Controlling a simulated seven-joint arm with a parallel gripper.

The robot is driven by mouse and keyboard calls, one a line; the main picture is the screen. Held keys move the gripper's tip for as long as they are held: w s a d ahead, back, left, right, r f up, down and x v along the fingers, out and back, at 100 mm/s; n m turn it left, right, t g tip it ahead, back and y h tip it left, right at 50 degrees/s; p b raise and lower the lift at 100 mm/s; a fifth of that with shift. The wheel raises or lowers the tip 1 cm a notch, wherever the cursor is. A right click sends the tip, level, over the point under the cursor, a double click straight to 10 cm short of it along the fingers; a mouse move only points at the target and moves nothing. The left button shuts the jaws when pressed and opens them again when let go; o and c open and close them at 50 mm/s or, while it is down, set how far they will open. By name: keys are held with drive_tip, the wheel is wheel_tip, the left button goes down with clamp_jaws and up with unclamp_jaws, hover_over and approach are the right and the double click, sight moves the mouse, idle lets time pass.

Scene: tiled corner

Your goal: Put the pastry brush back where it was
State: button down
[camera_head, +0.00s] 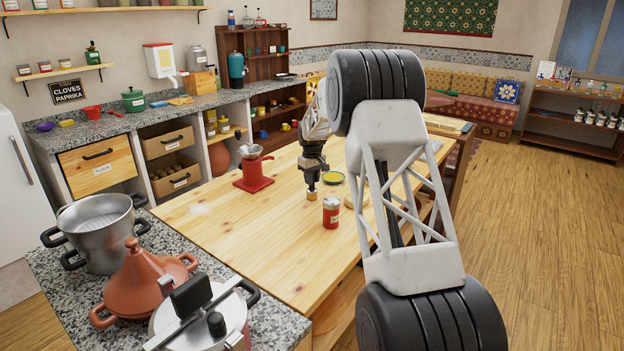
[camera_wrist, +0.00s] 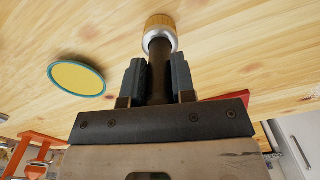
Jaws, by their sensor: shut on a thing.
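The pastry brush (camera_head: 311,196) has a dark handle, a silvery collar and a short round yellow-tan head; it shows most clearly in the wrist view (camera_wrist: 159,42). My gripper (camera_head: 311,184) is shut on the dark handle, with one finger on each side of it (camera_wrist: 158,82). The brush points head down at the wooden table (camera_head: 225,212). I cannot tell whether its head touches the wood. The upper handle is hidden between the fingers.
A yellow disc with a blue-green rim (camera_head: 333,178) lies close by, also in the wrist view (camera_wrist: 77,79). A red tin (camera_head: 331,213) and a pale round piece (camera_head: 356,201) stand nearby. A red funnel-topped device (camera_head: 253,172) is left. The front left tabletop is clear.

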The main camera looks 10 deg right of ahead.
drive_tip(key=shift+f, duration=0.1)
drive_tip(key=c, duration=0.9)
unclamp_jaws()
drive_tip(key=shift+c, duration=0.2)
wheel_tip(320, 180, up, 12)
drive_tip(key=shift+r, duration=0.1)
drive_tip(key=shift+r, duration=0.1)
